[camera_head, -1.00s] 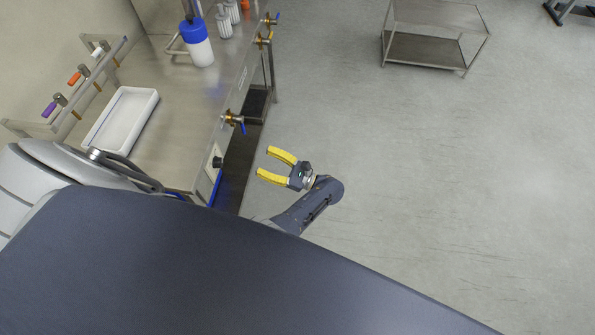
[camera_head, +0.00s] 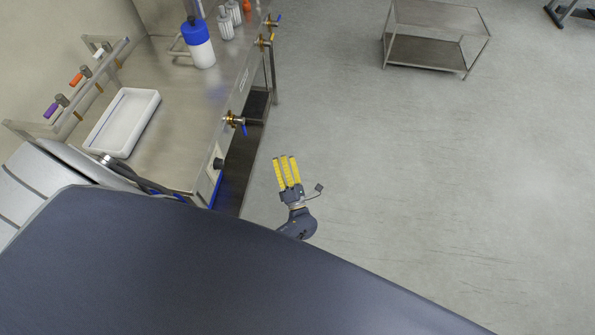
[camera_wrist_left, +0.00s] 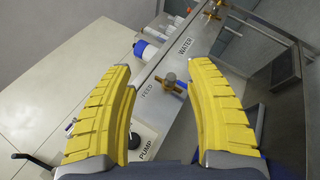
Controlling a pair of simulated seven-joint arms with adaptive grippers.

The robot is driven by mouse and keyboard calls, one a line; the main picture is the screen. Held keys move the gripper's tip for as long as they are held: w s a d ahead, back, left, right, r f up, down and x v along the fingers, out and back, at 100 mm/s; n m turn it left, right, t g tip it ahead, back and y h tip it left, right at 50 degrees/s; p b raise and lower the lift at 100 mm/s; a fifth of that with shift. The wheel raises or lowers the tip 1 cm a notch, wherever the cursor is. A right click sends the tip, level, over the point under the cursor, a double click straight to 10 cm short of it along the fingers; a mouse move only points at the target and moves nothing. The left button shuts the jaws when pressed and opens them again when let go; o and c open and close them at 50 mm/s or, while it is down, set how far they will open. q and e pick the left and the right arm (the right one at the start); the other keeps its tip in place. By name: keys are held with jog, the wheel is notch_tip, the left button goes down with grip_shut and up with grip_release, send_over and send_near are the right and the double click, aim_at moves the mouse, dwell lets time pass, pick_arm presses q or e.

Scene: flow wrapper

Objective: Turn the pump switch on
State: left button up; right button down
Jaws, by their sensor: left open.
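The pump switch (camera_head: 218,163) is a dark knob on a pale plate on the front face of the steel bench. In the left wrist view, the plate with the printed word PUMP (camera_wrist_left: 146,149) shows low, beside the left yellow finger, which partly hides the dark knob (camera_wrist_left: 133,140). My left gripper (camera_head: 286,158) is to the right of the switch in the head view, over the floor and apart from the bench. Its yellow fingers are open and empty, also in the left wrist view (camera_wrist_left: 162,66). My right gripper does not show.
A brass valve with a blue handle (camera_head: 236,120) juts from the bench front; a brass valve marked FEED (camera_wrist_left: 171,84) shows ahead between the fingers. A white tray (camera_head: 97,147) and a blue-capped bottle (camera_head: 199,49) stand on the bench.

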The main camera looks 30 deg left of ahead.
pick_arm(q)
jog(key=s+d+f+m+h, duration=0.2)
jog(key=d+f+m+h, duration=0.1)
jog(key=f+m+h, duration=0.3)
jog(key=s+d+f+m+h, duration=0.2)
jog(key=d+f+m+h, duration=0.2)
jog(key=f+m+h, duration=0.3)
jog(key=shift+f+m+t, duration=0.4)
jog(key=shift+f+m, duration=1.15)
jog(key=shift+m, duration=0.95)
